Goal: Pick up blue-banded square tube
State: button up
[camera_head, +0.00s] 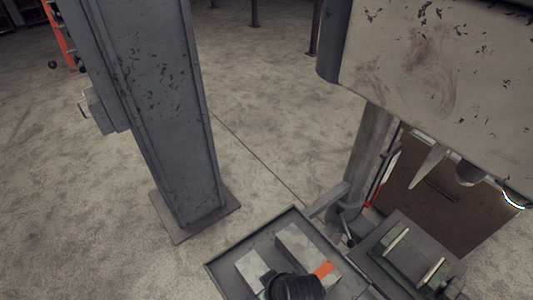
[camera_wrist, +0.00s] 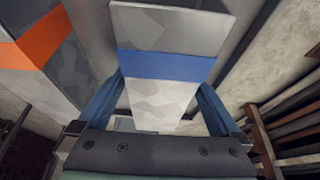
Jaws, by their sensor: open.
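The blue-banded square tube (camera_wrist: 168,68) fills the middle of the wrist view, with a grey camouflage-like pattern and a blue band across it. My gripper (camera_wrist: 162,88) is open, with one finger on each side of this tube. I cannot tell whether the fingers touch it. In the head view, a black part of my arm covers the front of the tray, and no blue band shows. A grey tube (camera_head: 251,267) left of the arm may be the blue-banded one, its near part hidden.
An orange-banded tube (camera_head: 300,247) lies beside it in the dark tray (camera_head: 227,259); it also shows at the left of the wrist view (camera_wrist: 38,42). A machine (camera_head: 440,70) with a vise (camera_head: 408,252) stands right. A steel column (camera_head: 160,110) rises behind-left. Open floor lies between.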

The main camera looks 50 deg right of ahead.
grip_shut()
jog(key=shift+r, duration=0.1)
dwell(0.3)
